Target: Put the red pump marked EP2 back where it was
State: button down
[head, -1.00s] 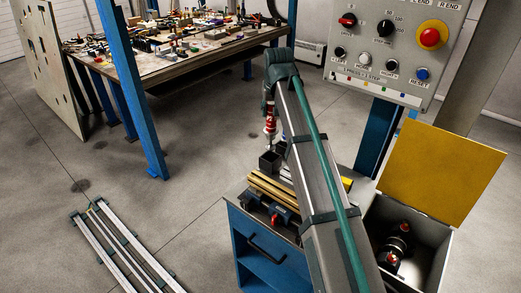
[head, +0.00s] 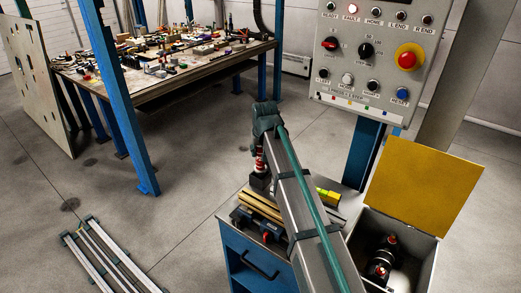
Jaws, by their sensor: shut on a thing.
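A red and white cylindrical part (head: 260,160), which I take to be the red pump, hangs upright below the end of my arm. Any marking on it is too small to read. My gripper (head: 260,147) is at its top, small and partly hidden by the arm, and is shut on it. The pump's lower end is at a dark open-topped holder (head: 260,181) on the blue cabinet (head: 232,240). I cannot tell whether it is inside the holder or just above it.
Brass-coloured bars (head: 262,207) and a red-and-dark clamp-like part (head: 266,236) lie on the cabinet. At right stands an open box (head: 352,245) with a yellow lid (head: 420,195), holding dark parts with red ends. A control panel (head: 375,75) hangs above. Rails (head: 105,255) lie on the floor.

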jog(key=shift+f+b, duration=0.3)
jog(key=shift+f, duration=0.3)
jog(key=c, duration=0.7)
grip_release()
jog(key=shift+r, duration=0.1)
jog(key=shift+r+p, duration=0.4)
jog(key=shift+r, duration=0.35)
jog(key=shift+s+r+b, duration=0.25)
jog(key=shift+r+b, duration=0.05)
jog(key=shift+b, duration=0.1)
jog(key=b+v, duration=0.2)
jog(key=v, duration=0.9)
jog(key=shift+d+b, duration=0.1)
jog(key=shift+b, duration=0.2)
jog(key=shift+f, duration=0.15)
